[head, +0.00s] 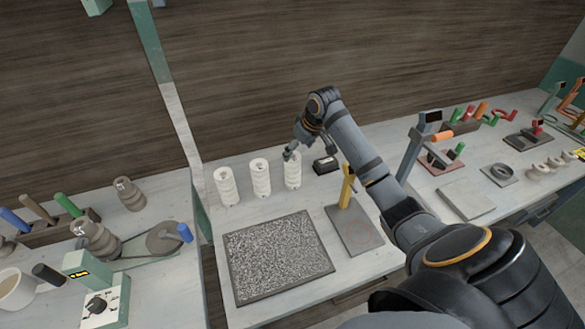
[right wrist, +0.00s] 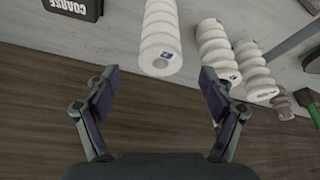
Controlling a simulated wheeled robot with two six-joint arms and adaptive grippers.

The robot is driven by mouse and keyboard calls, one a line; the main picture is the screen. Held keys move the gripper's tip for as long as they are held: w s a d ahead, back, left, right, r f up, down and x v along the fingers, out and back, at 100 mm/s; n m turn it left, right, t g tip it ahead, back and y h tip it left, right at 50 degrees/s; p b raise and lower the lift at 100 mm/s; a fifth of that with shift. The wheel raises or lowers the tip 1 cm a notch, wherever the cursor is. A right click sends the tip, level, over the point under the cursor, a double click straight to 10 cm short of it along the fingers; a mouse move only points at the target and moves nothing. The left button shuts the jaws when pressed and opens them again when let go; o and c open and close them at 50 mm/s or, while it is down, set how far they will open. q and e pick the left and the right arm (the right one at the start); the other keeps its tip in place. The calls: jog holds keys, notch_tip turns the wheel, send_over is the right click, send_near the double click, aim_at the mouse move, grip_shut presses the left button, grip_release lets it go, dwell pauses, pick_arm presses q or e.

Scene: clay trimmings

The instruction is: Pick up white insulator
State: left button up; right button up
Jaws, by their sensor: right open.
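Three white ribbed insulators stand in a row on the workbench: the left one (head: 227,187), the middle one (head: 260,178) and the right one (head: 292,172). My right gripper (head: 292,151) is at the top of the right insulator in the head view. In the right wrist view my right gripper (right wrist: 158,84) is open and empty. The nearest insulator (right wrist: 160,38) lies ahead of the gap between its fingers, with a small blue label at its end. The other two insulators (right wrist: 217,48) (right wrist: 254,70) are to its right. My left gripper is not in view.
A black block (head: 325,165) marked COARSE is close to the right insulator. A framed speckled grey plate (head: 232,285) and a grey board with a yellow post (head: 346,187) lie in front. A wooden wall (head: 300,60) rises behind. A green-grey post (head: 178,110) stands left.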

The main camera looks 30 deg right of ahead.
aim_at(294, 157)
jog(key=shift+w+f, duration=0.4)
jog(key=shift+f, duration=0.2)
jog(key=shift+w+f, duration=0.2)
jog(key=shift+f, duration=0.05)
jog(key=shift+a+f+p, duration=0.1)
jog(key=shift+f+p, duration=0.35)
jog(key=p+x, duration=0.1)
jog(key=x, duration=0.2)
jog(key=shift+a+f, duration=0.1)
jog(key=shift+f, duration=0.2)
jog(key=shift+w+f, duration=0.15)
jog(key=shift+f, duration=0.05)
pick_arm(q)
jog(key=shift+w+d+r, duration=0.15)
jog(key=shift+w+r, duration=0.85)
pick_arm(e)
jog(key=shift+c, duration=0.2)
jog(key=c, duration=0.5)
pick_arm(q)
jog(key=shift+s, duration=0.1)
pick_arm(e)
jog(key=shift+r, duration=0.1)
grip_shut()
